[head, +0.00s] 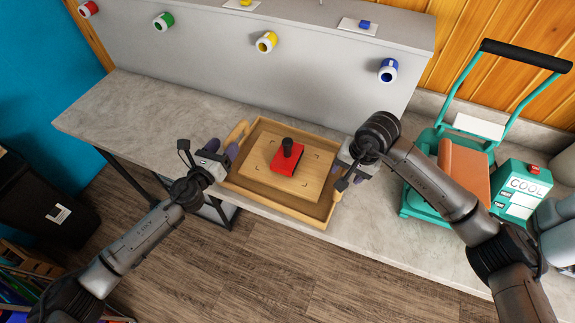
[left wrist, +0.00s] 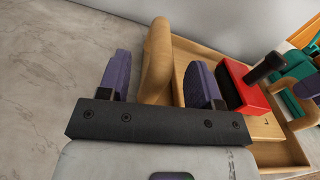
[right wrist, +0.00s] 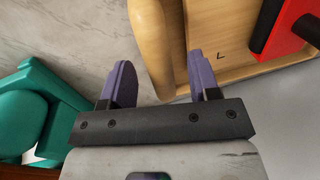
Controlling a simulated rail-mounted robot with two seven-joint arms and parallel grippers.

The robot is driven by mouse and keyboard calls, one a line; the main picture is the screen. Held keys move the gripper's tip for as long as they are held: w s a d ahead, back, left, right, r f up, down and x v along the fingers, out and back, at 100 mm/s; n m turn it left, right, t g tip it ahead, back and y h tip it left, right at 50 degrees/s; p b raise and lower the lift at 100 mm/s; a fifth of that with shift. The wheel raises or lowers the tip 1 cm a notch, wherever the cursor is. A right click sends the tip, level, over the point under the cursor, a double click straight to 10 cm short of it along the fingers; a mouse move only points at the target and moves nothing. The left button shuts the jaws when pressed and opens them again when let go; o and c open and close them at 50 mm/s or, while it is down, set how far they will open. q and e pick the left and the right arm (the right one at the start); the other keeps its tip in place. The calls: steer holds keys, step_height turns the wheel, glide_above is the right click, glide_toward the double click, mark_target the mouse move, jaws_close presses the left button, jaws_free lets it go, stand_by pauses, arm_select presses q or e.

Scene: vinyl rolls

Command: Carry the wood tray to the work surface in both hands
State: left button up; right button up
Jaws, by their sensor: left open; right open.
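The wood tray (head: 280,203) rests on the grey counter, with a raised curved handle at each end. A red block with a black knob (head: 285,163) sits inside it. My left gripper (head: 226,153) is open at the tray's left end. In the left wrist view its purple fingers stand on either side of the left handle (left wrist: 156,62). My right gripper (head: 353,166) is open at the right end. In the right wrist view the right handle (right wrist: 154,45) lies between its fingers. I cannot tell whether any finger touches wood.
The grey counter (head: 130,108) is clear left of the tray. A grey raised ledge behind it holds colored rolls, including a yellow one (head: 266,42) and a blue one (head: 388,70). A teal cart (head: 415,203) with a brown block stands right of my right gripper.

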mark_target(228, 141)
arm_select(q)
steer(key=shift+x, duration=1.7)
arm_select(e)
steer(key=shift+w+a+f, duration=0.1)
steer(key=shift+a+f, duration=0.05)
steer(key=shift+f, duration=0.7)
steer(key=shift+w+a+f, duration=0.1)
steer(key=shift+a+f, duration=0.05)
steer(key=shift+f, duration=0.65)
arm_select(q)
jaws_close()
arm_select(e)
jaws_close()
arm_select(q)
steer(key=shift+r, duration=0.2)
arm_select(e)
steer(key=shift+r, duration=0.2)
